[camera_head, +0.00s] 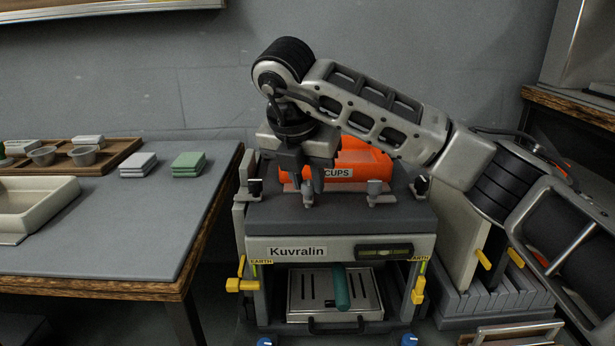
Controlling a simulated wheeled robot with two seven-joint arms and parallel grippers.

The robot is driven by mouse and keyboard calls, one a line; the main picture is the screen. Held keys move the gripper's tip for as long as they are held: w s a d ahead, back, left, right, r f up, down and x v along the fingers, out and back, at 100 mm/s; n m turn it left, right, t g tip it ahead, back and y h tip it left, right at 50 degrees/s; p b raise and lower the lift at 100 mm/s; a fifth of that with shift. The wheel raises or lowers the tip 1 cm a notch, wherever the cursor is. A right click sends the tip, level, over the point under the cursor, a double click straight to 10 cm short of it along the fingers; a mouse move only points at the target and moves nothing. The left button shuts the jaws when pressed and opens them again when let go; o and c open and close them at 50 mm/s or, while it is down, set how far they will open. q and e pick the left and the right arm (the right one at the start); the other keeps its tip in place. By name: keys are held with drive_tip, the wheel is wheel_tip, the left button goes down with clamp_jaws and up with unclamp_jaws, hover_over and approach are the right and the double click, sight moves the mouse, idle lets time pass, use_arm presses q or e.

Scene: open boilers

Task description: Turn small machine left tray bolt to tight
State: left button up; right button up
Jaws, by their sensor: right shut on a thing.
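The small machine (342,246), labelled Kuvralin, stands in the middle with a dark top. An orange tray (352,174) marked CUPS sits on its top, partly hidden by my right arm. The left tray bolt (308,199), small and grey, stands at the tray's front left. A similar right tray bolt (375,196) stands to its right. My right gripper (307,189) reaches down from above and is shut on the left tray bolt, hiding its upper part. How tight the bolt is cannot be told. My left gripper is not in view.
Dark clamps (255,189) stand at the machine top's edges. Yellow earth handles (241,285) stick out at its front sides. A slotted drip tray (307,294) with a green handle lies below. A table (120,230) with a basin and stacked cloths stands left. A rack is at right.

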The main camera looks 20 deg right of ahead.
idle(0.5)
drive_tip(key=o, duration=1)
drive_tip(key=shift+r, duration=0.1)
use_arm(q)
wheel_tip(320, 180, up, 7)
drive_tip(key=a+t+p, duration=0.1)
drive_tip(key=p, duration=0.3)
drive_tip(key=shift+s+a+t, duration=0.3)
use_arm(e)
drive_tip(key=v, duration=1.6)
drive_tip(key=shift+s, duration=0.1)
